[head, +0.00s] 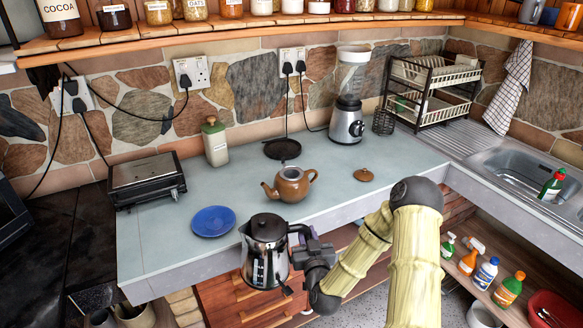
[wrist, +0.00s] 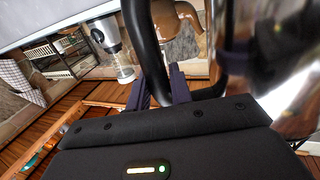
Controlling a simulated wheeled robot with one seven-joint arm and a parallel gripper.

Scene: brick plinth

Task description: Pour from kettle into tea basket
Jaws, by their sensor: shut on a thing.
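A shiny metal kettle (head: 264,262) with a dark lid and black handle is upright off the counter's front edge, its spout to the left. My gripper (head: 308,243) is shut on its handle from the right. In the wrist view, the black handle (wrist: 143,45) passes between the fingers of my gripper (wrist: 165,92), with the blurred kettle body (wrist: 275,60) to the right. A brown teapot (head: 290,186), lidless, stands on the counter behind the kettle, spout left. A tea basket is not clearly visible; the teapot's inside is too small to make out. The brown lid (head: 364,175) lies to the right.
A blue plate (head: 213,221) lies left of the teapot. A toaster (head: 147,180), a lidded jar (head: 215,141), a black kettle base (head: 282,149) and a blender (head: 347,121) stand farther back. A dish rack (head: 432,90) and sink are at right. The counter around the teapot is clear.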

